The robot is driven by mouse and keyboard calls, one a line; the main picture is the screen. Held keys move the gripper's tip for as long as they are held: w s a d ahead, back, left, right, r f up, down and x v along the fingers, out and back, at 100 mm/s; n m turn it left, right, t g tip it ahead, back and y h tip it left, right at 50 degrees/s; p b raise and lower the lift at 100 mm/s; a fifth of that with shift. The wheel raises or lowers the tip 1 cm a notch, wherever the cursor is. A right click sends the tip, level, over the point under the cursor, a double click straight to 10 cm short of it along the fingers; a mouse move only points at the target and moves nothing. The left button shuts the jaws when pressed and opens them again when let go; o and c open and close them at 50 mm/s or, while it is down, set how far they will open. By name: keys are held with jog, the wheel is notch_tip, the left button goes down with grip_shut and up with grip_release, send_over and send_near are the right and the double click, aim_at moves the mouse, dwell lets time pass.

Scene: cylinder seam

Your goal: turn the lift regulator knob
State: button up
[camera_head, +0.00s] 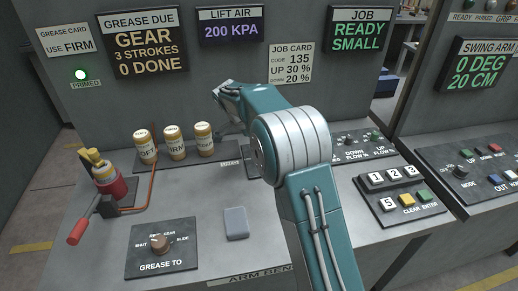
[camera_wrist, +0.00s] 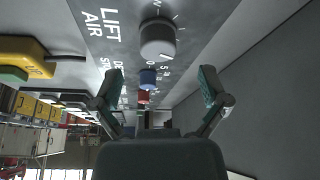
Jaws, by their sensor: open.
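In the wrist view a grey round knob (camera_wrist: 158,38) sits on the dark panel lettered LIFT AIR (camera_wrist: 105,30). Scale marks ring the knob, and a pale line shows on its cap. My gripper (camera_wrist: 161,75) is open and empty, one finger to each side of the panel strip. The knob lies ahead of the fingertips, between their lines, apart from them. In the head view my teal arm hides the knob and most of the gripper. The LIFT AIR display (camera_head: 230,27) reads 200 KPA.
Yellow canisters (camera_head: 175,142) stand left of my arm. A keypad (camera_head: 400,190) and the GREASE TO selector (camera_head: 160,243) lie on the bench.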

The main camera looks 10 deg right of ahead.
jog(key=v, duration=0.7)
jog(key=shift+a, duration=0.15)
jog(key=s+d+r+n+t+y, duration=0.15)
jog(key=s+r+n, duration=0.3)
jog(key=s, duration=0.45)
jog(key=s+d+r+n+t+y, duration=0.1)
jog(key=s+d+r+n, duration=0.2)
jog(key=s+r, duration=0.5)
jog(key=s+f+n+t+y, duration=0.1)
jog(key=s+f+n, duration=0.2)
jog(key=s, duration=0.7)
jog(key=s+f+n+t+y, duration=0.1)
jog(key=s+f+n, duration=0.3)
jog(key=s, duration=0.7)
jog(key=shift+d+n, duration=0.15)
jog(key=shift+n, duration=0.2)
